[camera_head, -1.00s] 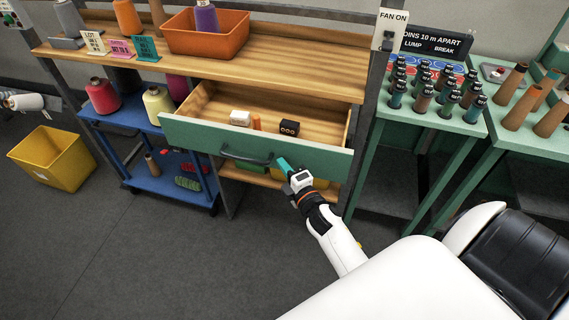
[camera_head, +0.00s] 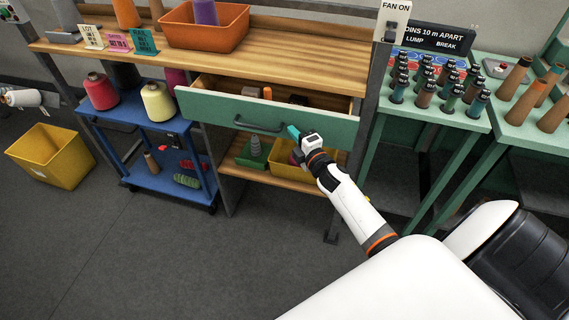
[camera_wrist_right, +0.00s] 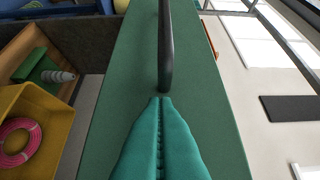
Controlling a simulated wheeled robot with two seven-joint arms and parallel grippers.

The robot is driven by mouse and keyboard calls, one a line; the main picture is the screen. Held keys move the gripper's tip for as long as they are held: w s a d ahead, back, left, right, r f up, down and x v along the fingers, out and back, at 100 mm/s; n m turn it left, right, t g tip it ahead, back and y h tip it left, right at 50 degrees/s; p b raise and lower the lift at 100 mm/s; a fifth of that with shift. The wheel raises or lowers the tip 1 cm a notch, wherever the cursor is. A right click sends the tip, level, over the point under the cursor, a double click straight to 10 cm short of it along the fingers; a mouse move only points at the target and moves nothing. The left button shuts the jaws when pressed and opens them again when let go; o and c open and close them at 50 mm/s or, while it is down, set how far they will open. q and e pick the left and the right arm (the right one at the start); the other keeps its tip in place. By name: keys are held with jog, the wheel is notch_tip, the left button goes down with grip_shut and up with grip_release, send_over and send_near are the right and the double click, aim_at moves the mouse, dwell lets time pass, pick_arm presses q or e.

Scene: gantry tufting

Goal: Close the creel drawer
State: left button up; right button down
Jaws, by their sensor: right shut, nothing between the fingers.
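The creel drawer (camera_head: 330,131) has a green front with a dark bar handle (camera_head: 258,125). It stands part-way out of the wooden rack, with a narrow strip of its inside showing. A brown item and a dark item (camera_head: 298,99) show inside it. My right gripper (camera_head: 292,131) is shut and empty, its teal fingertips at the drawer front by the right end of the handle. In the right wrist view the shut fingers (camera_wrist_right: 161,102) point at the green front, close to the handle (camera_wrist_right: 165,50); whether they touch is unclear. My left gripper is not in view.
Below the drawer, a shelf holds a green bin (camera_head: 254,153) and a yellow bin (camera_head: 284,160). A blue cart (camera_head: 150,184) with yarn cones stands left, a green table with dark bobbins (camera_head: 448,114) right. An orange bin (camera_head: 205,33) sits on the worktop.

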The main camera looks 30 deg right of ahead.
jog(key=w+d+b, duration=0.2)
jog(key=w+d, duration=0.1)
jog(key=w+d+b, duration=0.1)
jog(key=w+d, duration=0.2)
jog(key=d, duration=0.1)
jog(key=shift+w+d+f+b, duration=0.1)
jog(key=shift+w+d+b, duration=0.1)
jog(key=shift+d+b, duration=0.15)
jog(key=shift+d+r, duration=0.1)
jog(key=shift+r, duration=0.2)
